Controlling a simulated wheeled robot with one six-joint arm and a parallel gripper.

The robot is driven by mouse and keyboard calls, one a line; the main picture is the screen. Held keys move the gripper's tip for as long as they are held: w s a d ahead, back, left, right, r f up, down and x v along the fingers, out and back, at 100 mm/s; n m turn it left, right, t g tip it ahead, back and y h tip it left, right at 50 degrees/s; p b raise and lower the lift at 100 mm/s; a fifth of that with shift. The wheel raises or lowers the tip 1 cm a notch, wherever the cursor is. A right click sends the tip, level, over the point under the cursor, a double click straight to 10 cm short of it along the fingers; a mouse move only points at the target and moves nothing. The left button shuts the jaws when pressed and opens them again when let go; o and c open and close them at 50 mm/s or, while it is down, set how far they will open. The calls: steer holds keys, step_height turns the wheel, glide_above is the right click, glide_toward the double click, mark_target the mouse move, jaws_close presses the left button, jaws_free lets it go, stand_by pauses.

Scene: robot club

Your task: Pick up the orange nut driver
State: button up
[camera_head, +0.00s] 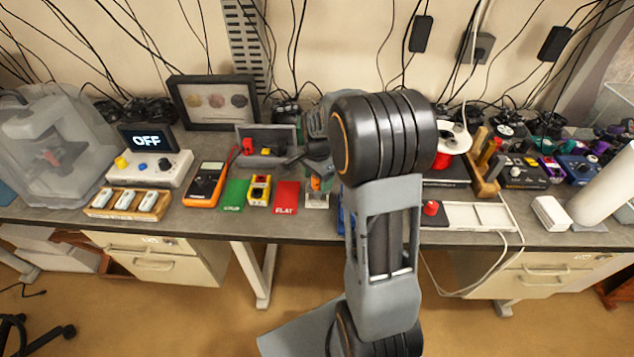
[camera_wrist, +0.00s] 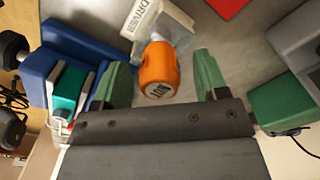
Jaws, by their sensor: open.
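The orange nut driver (camera_wrist: 157,72) shows its rounded handle end in the wrist view, with dark lettering on its end. It sits in a clear and white holder (camera_wrist: 165,28) marked DRIVER. My gripper (camera_wrist: 163,62) is open, with one green finger on each side of the handle and a visible gap to both. In the head view, a small orange part of the driver (camera_head: 316,183) shows above the holder (camera_head: 317,201), left of my arm. My fingers are not clear there.
A blue stand with a teal block (camera_wrist: 68,88) lies close left of my fingers in the wrist view. A red card (camera_head: 287,196), a yellow device (camera_head: 259,189) and an orange meter (camera_head: 205,184) are left of the holder on the grey bench (camera_head: 180,218).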

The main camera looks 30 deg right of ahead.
steer(key=c, duration=1)
steer(key=shift+c, duration=0.2)
steer(key=shift+r+p, duration=0.5)
steer(key=shift+r, duration=0.1)
step_height(320, 180, up, 2)
steer(key=shift+r+p, duration=0.2)
steer(key=shift+p, duration=0.7)
steer(key=s+r+p, duration=0.3)
steer(key=s+r, duration=0.1)
steer(key=s, duration=0.3)
steer(key=s+d+r+p, duration=0.1)
steer(key=s+r+p, duration=0.2)
steer(key=s+r, duration=0.2)
steer(key=shift+s+d+r, duration=0.25)
steer(key=shift+s, duration=0.7)
